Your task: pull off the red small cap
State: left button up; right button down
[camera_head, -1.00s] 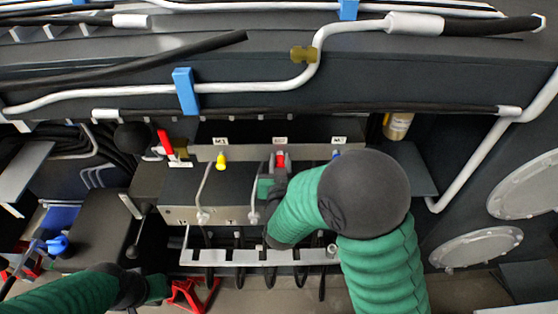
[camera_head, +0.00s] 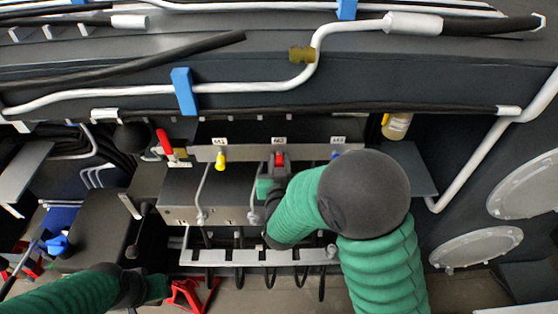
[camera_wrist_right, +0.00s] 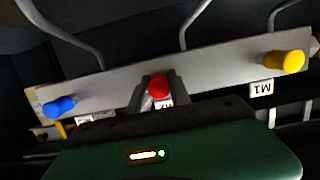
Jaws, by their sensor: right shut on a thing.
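The red small cap (camera_head: 279,159) sits on the light metal strip under the middle label in the head view. In the right wrist view the red cap (camera_wrist_right: 159,86) is between the two dark fingers of my right gripper (camera_wrist_right: 160,92), which are shut on it. In the head view my right gripper (camera_head: 275,176) reaches up to the cap from below, partly hidden by my right arm. My left gripper (camera_head: 152,288) is at the lower left, away from the cap; its fingers are too unclear to judge.
A yellow cap (camera_head: 221,160) is left of the red one. A blue cap (camera_wrist_right: 60,107) is on the other side, mostly hidden in the head view. A red lever (camera_head: 164,141) stands further left. Thin grey pipes and a slotted rail (camera_head: 220,258) are close below.

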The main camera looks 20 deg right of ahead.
jog(key=shift+s+a+f, duration=0.1)
jog(key=shift+s, duration=0.05)
dwell(0.5)
jog(key=shift+f+v, duration=0.15)
jog(key=shift+v, duration=0.75)
jog(key=shift+f+v, duration=0.2)
jog(key=shift+v, duration=0.7)
